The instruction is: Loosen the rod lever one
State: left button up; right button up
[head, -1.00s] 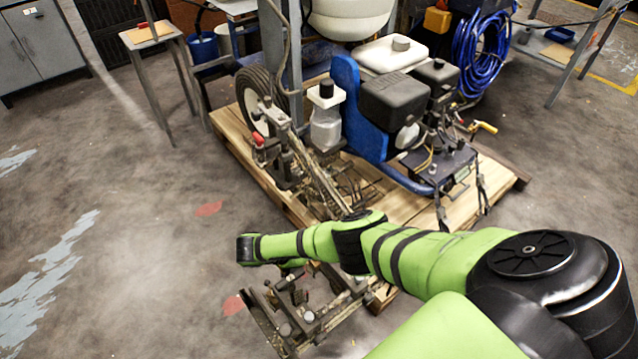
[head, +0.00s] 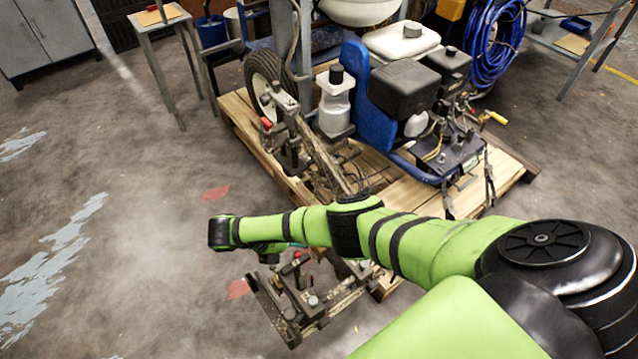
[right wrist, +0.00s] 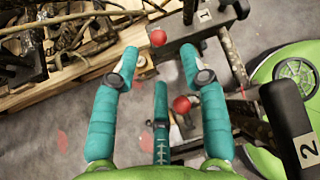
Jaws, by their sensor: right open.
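In the right wrist view, a black block marked 1 (right wrist: 205,16) sits at the top, and a red ball knob (right wrist: 158,38) shows to its left. A black handle marked 2 (right wrist: 292,125) is at the right edge. My right gripper (right wrist: 160,48) is open, its teal fingers on either side of the upper red knob in the picture; contact cannot be told. In the head view, my right arm crosses above the striper's front rod assembly (head: 292,308) and hides part of it. My left gripper is out of view.
The line striper, with its black engine (head: 403,88) and blue frame, stands on a wooden pallet (head: 520,172). A white bottle (head: 335,102) and a wheel (head: 262,85) are behind the arm. Blue hose (head: 495,45) hangs at the back. The floor at left is clear.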

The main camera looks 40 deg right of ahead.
jog(key=shift+v, duration=1.9)
